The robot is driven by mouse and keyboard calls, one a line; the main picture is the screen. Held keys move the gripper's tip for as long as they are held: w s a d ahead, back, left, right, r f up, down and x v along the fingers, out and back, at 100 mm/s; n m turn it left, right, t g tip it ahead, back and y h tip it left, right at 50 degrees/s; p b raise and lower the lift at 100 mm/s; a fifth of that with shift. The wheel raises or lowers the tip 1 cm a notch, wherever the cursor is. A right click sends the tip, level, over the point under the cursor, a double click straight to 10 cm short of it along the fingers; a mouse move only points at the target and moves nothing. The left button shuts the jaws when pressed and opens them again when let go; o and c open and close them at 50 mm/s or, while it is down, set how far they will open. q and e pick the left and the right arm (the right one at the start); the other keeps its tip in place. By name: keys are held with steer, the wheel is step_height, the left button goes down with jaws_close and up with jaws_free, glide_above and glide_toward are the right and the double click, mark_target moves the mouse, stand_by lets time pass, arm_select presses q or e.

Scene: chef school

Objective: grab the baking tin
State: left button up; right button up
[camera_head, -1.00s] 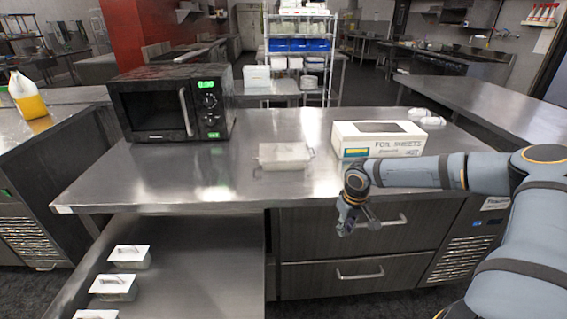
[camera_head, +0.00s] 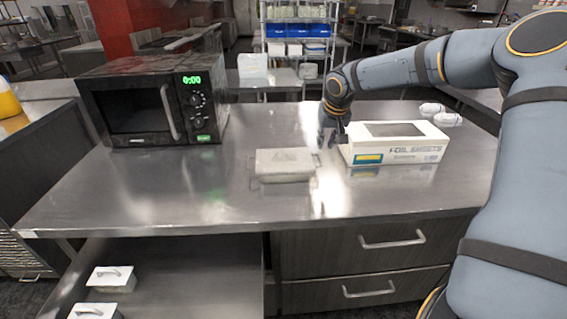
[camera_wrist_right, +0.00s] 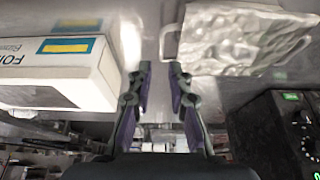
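The baking tin (camera_head: 285,166) is a shallow silvery rectangular tin with a wire handle at each end. It lies on the steel counter between the microwave and the foil box. In the right wrist view the tin (camera_wrist_right: 240,38) is at the upper right, with a handle loop beside the fingers. My right gripper (camera_head: 327,144) is above the counter, just right of and a little behind the tin. In the wrist view my right gripper (camera_wrist_right: 160,68) has a gap between its fingertips, with nothing held. My left gripper is not in view.
A white foil sheets box (camera_head: 395,144) stands close to the right of my gripper. A black microwave (camera_head: 150,105) stands at the left. White bundles (camera_head: 440,115) lie behind the box. The counter (camera_head: 200,195) in front is clear. Lidded containers (camera_head: 110,279) sit on the lower shelf.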

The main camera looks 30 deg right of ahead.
mark_target(320, 158)
steer(key=x, duration=0.4)
steer(key=shift+s+f, duration=0.1)
steer(key=shift+f, duration=0.1)
steer(key=shift+x, duration=1.1)
steer(key=x, duration=0.3)
steer(key=shift+w+p, duration=0.25)
steer(key=shift+p, duration=0.05)
steer(key=shift+w+f, duration=0.2)
steer(key=shift+f, duration=0.1)
steer(key=shift+s+r, duration=0.15)
steer(key=shift+c, duration=0.6)
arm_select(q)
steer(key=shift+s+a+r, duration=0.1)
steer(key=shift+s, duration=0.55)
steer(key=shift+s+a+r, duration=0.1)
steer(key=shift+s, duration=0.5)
arm_select(e)
jaws_close()
